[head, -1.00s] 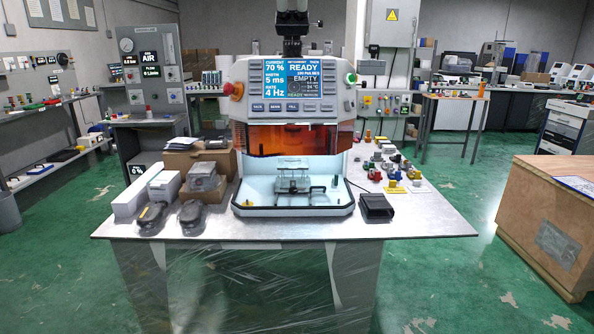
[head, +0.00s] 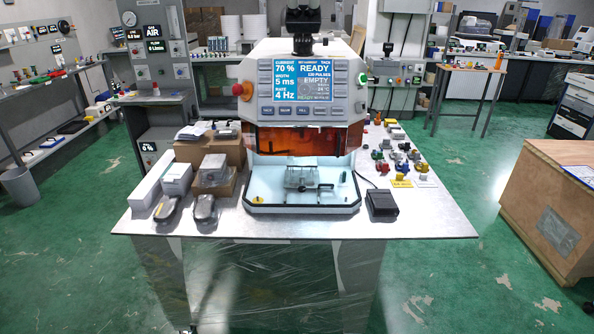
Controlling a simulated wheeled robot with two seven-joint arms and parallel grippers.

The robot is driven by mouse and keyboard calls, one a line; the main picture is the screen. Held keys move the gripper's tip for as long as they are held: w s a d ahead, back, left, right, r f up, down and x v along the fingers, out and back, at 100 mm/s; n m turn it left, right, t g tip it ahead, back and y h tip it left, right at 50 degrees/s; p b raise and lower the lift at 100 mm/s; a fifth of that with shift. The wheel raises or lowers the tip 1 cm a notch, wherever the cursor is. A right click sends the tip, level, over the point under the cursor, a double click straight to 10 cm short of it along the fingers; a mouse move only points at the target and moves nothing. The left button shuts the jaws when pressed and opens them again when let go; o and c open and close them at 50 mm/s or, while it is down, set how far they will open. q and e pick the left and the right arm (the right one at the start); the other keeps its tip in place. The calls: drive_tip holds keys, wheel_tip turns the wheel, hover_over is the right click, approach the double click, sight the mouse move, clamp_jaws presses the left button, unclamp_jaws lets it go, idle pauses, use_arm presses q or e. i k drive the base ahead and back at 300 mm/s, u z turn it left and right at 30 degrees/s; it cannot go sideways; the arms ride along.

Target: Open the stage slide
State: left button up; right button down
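The welding machine (head: 305,100) stands on the metal table, with its screen reading READY and EMPTY. Its orange shield (head: 300,139) hangs over the front of the lit white work chamber. Inside the chamber, the stage slide (head: 301,177) shows as a small clear and metal stage with a dark bar at its front. How far the slide is out is too small to tell. Neither of my grippers can be made out in the head view.
A black foot pedal (head: 382,205) lies right of the machine, with coloured parts (head: 400,160) behind it. Boxes (head: 212,175) and two dark rounded items (head: 204,209) stand on the left. The table's front strip (head: 300,228) is clear. A wooden crate (head: 550,205) stands at the far right.

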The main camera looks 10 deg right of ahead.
sight(311, 178)
drive_tip(key=u, duration=0.4)
drive_tip(key=i, duration=1.25)
drive_tip(key=z, duration=0.2)
